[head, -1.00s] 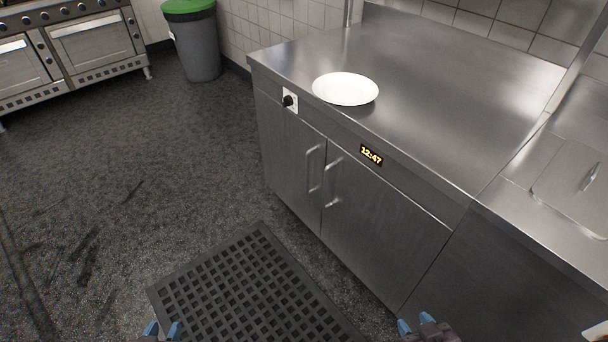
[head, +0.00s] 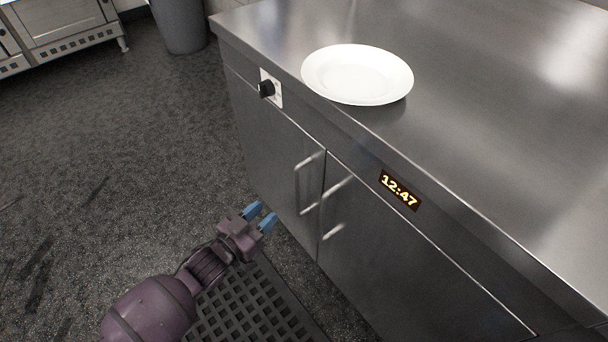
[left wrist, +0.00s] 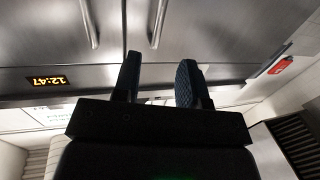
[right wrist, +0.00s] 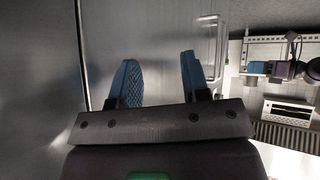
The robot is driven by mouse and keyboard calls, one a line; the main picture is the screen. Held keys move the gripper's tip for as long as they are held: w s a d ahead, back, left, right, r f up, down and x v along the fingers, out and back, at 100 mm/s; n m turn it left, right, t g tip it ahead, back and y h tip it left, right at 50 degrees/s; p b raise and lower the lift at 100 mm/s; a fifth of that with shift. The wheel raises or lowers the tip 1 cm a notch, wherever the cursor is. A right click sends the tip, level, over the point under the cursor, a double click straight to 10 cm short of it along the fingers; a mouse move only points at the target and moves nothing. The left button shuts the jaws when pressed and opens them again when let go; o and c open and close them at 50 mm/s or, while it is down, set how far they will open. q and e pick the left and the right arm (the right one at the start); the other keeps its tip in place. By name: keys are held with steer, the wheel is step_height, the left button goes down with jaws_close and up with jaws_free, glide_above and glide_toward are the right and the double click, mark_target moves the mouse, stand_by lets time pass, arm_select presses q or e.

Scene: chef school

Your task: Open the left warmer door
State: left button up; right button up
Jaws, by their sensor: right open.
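The warmer's left door (head: 272,145) is shut, with a vertical bar handle (head: 298,185) near its right edge. The right door (head: 390,260) is also shut, its handle (head: 327,205) close beside. My left gripper (head: 259,216) is open and empty, left of and in front of the left handle, apart from it. In the left wrist view, both handles appear upside down ahead of its spread fingers (left wrist: 158,80); the left door's handle (left wrist: 158,22) is the right-hand one. My right gripper (right wrist: 160,80) is open and empty, facing a metal panel; it is outside the head view.
A white plate (head: 357,75) sits on the steel counter (head: 460,110) above the doors. A black knob (head: 266,89) and a clock display (head: 400,190) are on the warmer's front. A perforated floor mat (head: 250,310) lies below. The floor to the left is clear.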

mark_target(296, 185)
arm_select(q)
steer(key=shift+h, duration=0.3)
steer(key=x, duration=0.3)
steer(key=b+x, duration=0.1)
steer(key=x, duration=0.3)
steer(key=b+x, duration=0.1)
steer(key=x, duration=0.2)
steer(key=shift+w+d+f, duration=0.25)
steer(key=shift+w+f, duration=0.1)
steer(key=shift+w+d+r+b, duration=0.2)
steer(key=shift+w+d+b, duration=0.25)
steer(key=shift+w, duration=0.2)
arm_select(e)
steer(key=shift+w+a+f+n, duration=0.1)
steer(key=shift+w+a+n, duration=0.1)
steer(key=shift+w+n, duration=0.45)
arm_select(q)
steer(key=shift+c, duration=0.6)
jaws_close()
arm_select(e)
steer(key=shift+s+f+m, duration=0.1)
steer(key=shift+f+m, duration=0.1)
steer(key=shift+m, duration=0.05)
